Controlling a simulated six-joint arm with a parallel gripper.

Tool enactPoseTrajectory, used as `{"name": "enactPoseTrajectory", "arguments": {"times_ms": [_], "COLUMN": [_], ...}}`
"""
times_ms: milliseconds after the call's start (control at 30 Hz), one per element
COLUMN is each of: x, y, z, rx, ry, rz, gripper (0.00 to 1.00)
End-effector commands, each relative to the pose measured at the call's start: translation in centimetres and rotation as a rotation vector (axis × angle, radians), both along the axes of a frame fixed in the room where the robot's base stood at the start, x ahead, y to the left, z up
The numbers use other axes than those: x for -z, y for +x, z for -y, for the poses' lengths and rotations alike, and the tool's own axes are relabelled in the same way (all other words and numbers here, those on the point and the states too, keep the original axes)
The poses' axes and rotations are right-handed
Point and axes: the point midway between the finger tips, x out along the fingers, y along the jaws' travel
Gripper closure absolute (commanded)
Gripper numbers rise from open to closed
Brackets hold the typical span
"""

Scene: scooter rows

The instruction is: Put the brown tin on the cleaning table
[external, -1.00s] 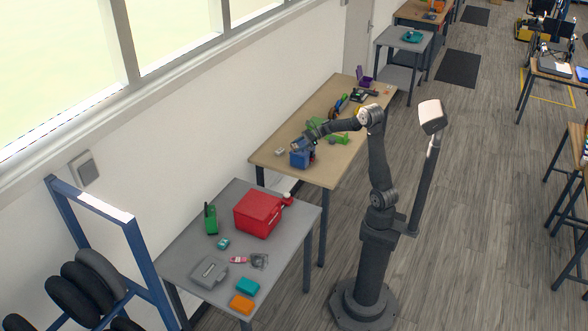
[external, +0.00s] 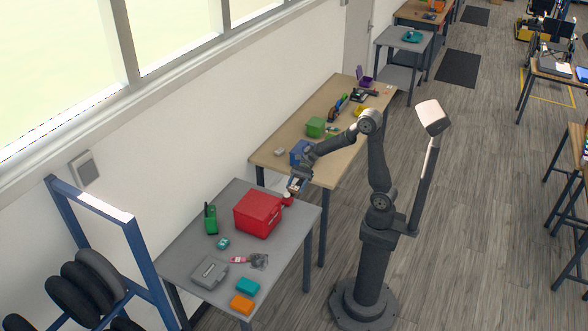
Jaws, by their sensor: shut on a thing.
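My gripper (external: 296,184) is in the air near the far right corner of the grey table (external: 190,254), in the gap before the wooden table (external: 345,168). No label shows which table is the cleaning table. The grey table holds a red box (external: 257,213), close to the left of my gripper.
The grey table also holds a green bottle-like thing (external: 211,219), a grey case (external: 209,272), a teal box (external: 248,287) and an orange box (external: 241,304). A blue bin (external: 299,152) and a green box (external: 316,127) stand on the wooden table.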

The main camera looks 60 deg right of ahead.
Motion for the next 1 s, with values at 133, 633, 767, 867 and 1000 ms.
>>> {"name": "enactPoseTrajectory", "arguments": {"times_ms": [133,633,767,867,1000], "x": [3.1,12.1,13.2,14.4,16.3], "y": [0.0,0.0,-0.1,-0.3,-0.4], "z": [0.0,0.0,-1.1,-3.1,-6.4], "rx": [0.001,0.002,0.000,-0.004,-0.003], "ry": [0.000,0.000,0.000,-0.001,-0.001], "rz": [-0.006,-0.001,-0.002,-0.003,-0.003], "gripper": [0.67,0.67,0.67,0.67,0.67]}}
